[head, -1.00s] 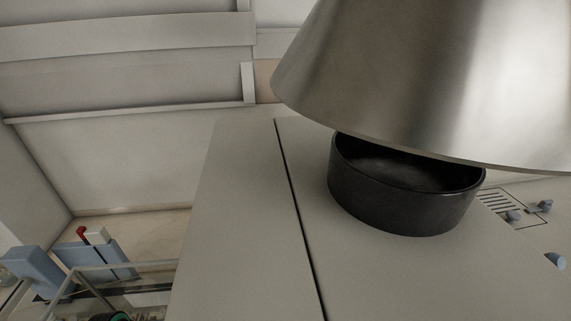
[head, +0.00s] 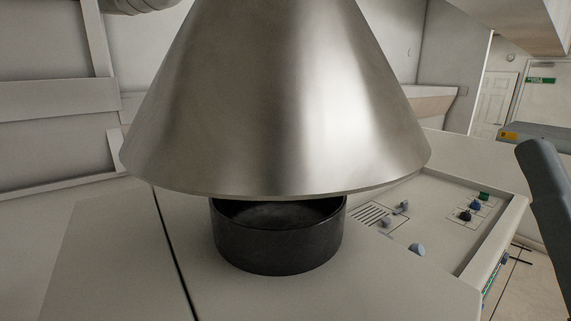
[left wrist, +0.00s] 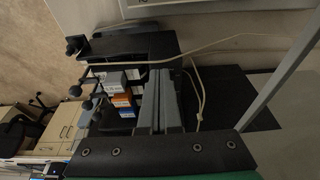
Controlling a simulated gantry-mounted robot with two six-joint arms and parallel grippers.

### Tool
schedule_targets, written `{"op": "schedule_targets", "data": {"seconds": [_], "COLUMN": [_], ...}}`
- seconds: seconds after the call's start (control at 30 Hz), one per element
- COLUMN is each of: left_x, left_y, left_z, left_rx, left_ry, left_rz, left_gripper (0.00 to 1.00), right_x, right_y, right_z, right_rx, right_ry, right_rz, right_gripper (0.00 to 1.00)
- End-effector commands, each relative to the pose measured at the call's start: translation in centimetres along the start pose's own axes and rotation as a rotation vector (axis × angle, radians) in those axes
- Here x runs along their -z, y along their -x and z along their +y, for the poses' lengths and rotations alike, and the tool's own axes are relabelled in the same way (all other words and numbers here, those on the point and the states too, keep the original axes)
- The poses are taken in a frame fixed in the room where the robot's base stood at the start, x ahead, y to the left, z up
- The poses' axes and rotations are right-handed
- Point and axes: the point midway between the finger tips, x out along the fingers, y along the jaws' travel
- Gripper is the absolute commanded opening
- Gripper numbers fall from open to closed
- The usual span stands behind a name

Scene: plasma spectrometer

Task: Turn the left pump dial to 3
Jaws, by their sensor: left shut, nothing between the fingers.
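A recessed panel (head: 440,235) on top of the machine shows at the right of the head view. It carries two small grey knobs, one of them here (head: 402,206), and a larger pale blue-grey knob (head: 416,249) in front. Two dark blue knobs, one of them here (head: 474,205), sit farther right beside a green part (head: 485,196). Which is the left pump dial, and any dial numbers, I cannot tell. My left gripper (left wrist: 158,76) shows only in the left wrist view, shut and empty, away from any dial. My right gripper is not in view.
A large metal cone (head: 275,110) hangs over a black round collar (head: 277,245) beside the panel. A grey-blue upright shape (head: 548,190) stands at the right edge. The left wrist view shows several small boxes (left wrist: 122,100), a cable (left wrist: 215,42) and cabinets (left wrist: 62,130).

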Motion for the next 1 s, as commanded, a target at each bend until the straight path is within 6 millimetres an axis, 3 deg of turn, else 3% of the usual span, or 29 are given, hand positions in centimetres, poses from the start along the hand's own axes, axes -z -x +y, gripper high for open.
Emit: {"op": "schedule_targets", "data": {"seconds": [1.0], "left_x": [0.3], "left_y": [-0.1], "left_z": [-1.6], "left_rx": [0.001], "left_ry": [-0.004], "left_rz": [0.003], "left_gripper": [0.00], "right_x": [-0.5], "right_y": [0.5], "right_z": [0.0], "right_rx": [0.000], "right_ry": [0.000], "right_rz": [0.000], "right_gripper": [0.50]}}
